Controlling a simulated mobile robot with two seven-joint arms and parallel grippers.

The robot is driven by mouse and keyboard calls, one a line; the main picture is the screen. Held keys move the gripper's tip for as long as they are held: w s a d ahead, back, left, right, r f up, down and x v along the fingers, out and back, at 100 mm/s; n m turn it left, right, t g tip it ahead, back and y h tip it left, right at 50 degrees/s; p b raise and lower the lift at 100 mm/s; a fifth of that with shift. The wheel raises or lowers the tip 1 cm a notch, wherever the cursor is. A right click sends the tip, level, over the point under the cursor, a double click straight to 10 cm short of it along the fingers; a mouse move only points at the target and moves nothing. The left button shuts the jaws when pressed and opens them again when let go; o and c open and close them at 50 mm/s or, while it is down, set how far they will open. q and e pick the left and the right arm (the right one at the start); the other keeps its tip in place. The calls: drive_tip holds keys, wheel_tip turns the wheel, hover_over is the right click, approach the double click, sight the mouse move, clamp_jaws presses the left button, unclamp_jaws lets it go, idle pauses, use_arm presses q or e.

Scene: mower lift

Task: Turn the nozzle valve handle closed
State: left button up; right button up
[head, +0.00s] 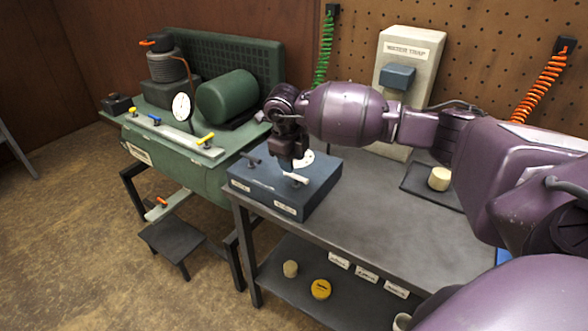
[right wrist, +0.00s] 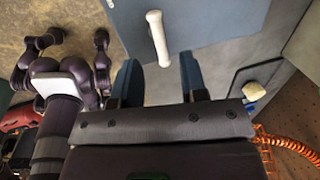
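A blue-grey valve box (head: 262,194) stands on the left end of the grey workbench. It carries a dark handle (head: 251,160) and a white handle (head: 296,178) on top, with labels on its front too small to read. A round white dial behind them is partly hidden by my arm. My right gripper (head: 291,166) is above the box, just over the white handle. In the right wrist view the gripper (right wrist: 161,68) is open, with the white handle (right wrist: 158,38) ahead of the gap between its fingers, not visibly gripped. I cannot make out my left gripper.
A green compressor (head: 228,97) with a gauge and yellow and blue valve handles stands left of the bench. A grey water trap unit (head: 408,52) stands at the bench's back. A cream knob (head: 439,178) sits on a dark mat. The bench front (head: 380,215) is clear.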

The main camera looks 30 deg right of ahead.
drive_tip(key=r, duration=0.3)
drive_tip(key=a+r, duration=0.1)
drive_tip(key=r, duration=0.1)
drive_tip(key=shift+s, duration=0.2)
idle(0.3)
